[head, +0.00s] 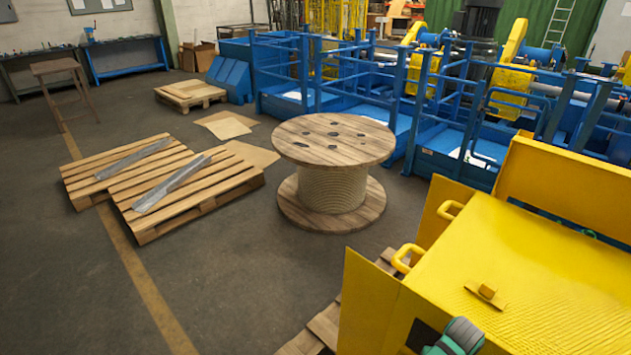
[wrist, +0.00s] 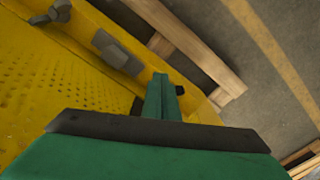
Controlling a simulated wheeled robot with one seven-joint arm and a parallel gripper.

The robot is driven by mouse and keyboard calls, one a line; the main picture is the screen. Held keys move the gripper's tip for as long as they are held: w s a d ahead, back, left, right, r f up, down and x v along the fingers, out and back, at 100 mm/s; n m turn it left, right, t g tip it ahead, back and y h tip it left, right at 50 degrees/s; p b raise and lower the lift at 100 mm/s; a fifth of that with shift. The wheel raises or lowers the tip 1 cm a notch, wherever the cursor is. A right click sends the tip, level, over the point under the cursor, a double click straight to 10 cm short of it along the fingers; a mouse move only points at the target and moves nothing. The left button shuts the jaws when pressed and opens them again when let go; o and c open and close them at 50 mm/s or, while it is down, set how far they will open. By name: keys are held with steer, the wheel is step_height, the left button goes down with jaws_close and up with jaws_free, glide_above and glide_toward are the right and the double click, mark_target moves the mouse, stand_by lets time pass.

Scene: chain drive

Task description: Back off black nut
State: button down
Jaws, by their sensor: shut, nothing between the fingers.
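My gripper (wrist: 163,92) is green with a dark bar across its base, and its fingers are together with nothing between them. It is over the edge of the yellow housing (wrist: 60,105). A small black piece (wrist: 180,90) shows just right of the fingertips; I cannot tell whether it is the black nut or whether the fingers touch it. A dark patch lies to their left, partly hidden. In the head view, a green part of my arm shows at the bottom edge, over the yellow housing (head: 520,255); the fingertips are not clear there.
Grey fittings (wrist: 118,50) stand out from the housing near the fingers. Yellow handles (head: 408,258) project from its side in the head view. A wooden cable reel (head: 335,142) and pallets (head: 190,200) stand on the floor, with open floor between the pallets and housing.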

steer(key=shift+r, duration=1.95)
